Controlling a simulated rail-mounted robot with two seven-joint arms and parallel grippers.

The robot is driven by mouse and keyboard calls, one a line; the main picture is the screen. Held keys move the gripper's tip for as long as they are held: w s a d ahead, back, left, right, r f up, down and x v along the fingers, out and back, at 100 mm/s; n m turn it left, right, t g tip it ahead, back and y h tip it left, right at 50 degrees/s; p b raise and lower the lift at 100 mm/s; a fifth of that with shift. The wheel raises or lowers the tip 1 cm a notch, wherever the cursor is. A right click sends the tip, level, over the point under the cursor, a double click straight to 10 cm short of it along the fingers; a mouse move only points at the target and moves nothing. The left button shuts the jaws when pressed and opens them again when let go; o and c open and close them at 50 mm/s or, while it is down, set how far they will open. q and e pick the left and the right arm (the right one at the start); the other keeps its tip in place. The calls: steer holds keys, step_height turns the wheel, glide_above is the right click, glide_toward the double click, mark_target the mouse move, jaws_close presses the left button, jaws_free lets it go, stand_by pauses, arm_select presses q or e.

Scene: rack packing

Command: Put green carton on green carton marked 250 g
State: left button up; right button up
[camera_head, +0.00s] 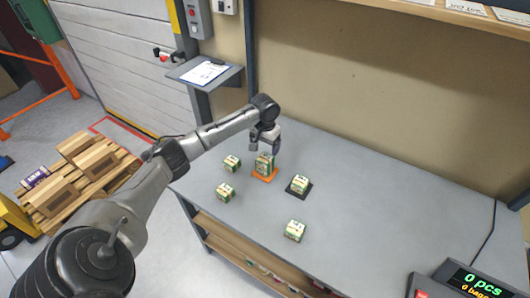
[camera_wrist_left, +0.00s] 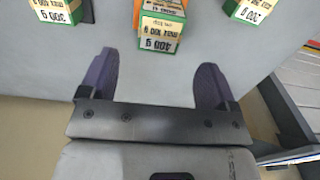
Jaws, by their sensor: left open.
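Several green-and-white cartons stand on the grey table. One carton (camera_head: 264,163) is on an orange mat (camera_head: 265,177) and looks taller than the rest; I cannot tell whether it is a stack. Others are a back-left carton (camera_head: 232,163), a front-left carton (camera_head: 225,192), a carton on a black mat (camera_head: 299,184) and a front carton (camera_head: 295,230). My left gripper (camera_head: 265,144) is open and empty, close to the orange-mat carton. In the left wrist view, a carton (camera_wrist_left: 162,28) labelled 400 g is ahead of the open fingers (camera_wrist_left: 155,82). I cannot read a 250 g mark.
In the left wrist view, cartons also show at the top left (camera_wrist_left: 58,10) and top right (camera_wrist_left: 250,9). A counter display (camera_head: 475,282) stands at the table's right front corner. A wall (camera_head: 340,85) bounds the back. The table's right part is clear.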

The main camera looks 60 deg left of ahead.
mark_target(265, 158)
arm_select(q)
steer(key=shift+r, duration=2)
